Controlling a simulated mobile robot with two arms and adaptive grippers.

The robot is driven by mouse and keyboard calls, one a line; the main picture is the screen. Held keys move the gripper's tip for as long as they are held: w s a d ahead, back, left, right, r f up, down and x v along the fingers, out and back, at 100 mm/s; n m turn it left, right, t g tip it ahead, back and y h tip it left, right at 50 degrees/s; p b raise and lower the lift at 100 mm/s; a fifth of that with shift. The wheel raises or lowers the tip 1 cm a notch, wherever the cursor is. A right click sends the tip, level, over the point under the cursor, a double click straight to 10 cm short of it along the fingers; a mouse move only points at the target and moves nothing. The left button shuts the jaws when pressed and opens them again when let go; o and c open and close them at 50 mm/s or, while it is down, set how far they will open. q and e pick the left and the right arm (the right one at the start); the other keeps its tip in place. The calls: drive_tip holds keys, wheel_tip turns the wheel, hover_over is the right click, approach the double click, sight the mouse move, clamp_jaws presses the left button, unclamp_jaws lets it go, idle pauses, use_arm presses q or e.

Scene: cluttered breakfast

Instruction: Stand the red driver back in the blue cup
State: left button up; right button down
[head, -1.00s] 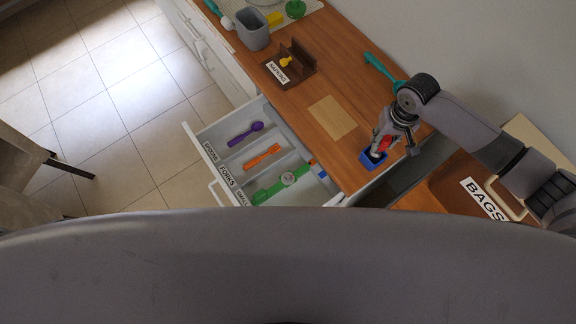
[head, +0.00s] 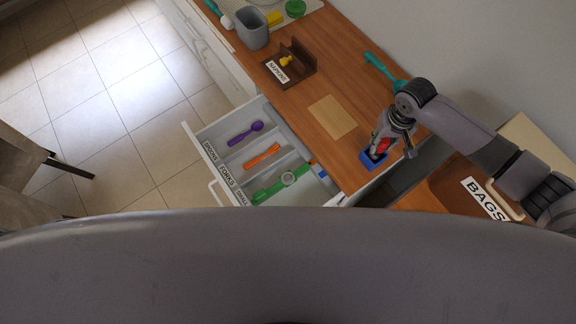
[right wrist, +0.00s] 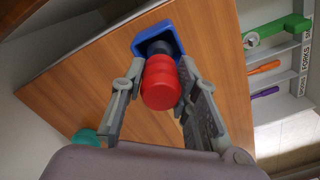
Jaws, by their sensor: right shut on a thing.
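The blue cup (head: 367,165) stands on the wooden counter near its front edge; it also shows in the right wrist view (right wrist: 165,27). The red driver (head: 383,147) is at the cup, with its red handle (right wrist: 160,88) toward the wrist camera and its dark lower part at the cup's opening. How deep its shaft reaches is hidden. My right gripper (head: 380,145) is shut on the red driver just above the cup; its fingers (right wrist: 160,66) lie on both sides of the driver. My left gripper is not in view.
A tan mat (head: 332,117) and a brown holder (head: 299,62) are on the counter. A teal tool (head: 380,68) lies by the wall.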

drive_tip(key=shift+f, duration=0.45)
drive_tip(key=c, duration=1.2)
unclamp_jaws()
drive_tip(key=shift+o, duration=0.2)
drive_tip(key=shift+r, duration=0.1)
wheel_tip(320, 180, up, 12)
drive_tip(key=shift+f, duration=0.1)
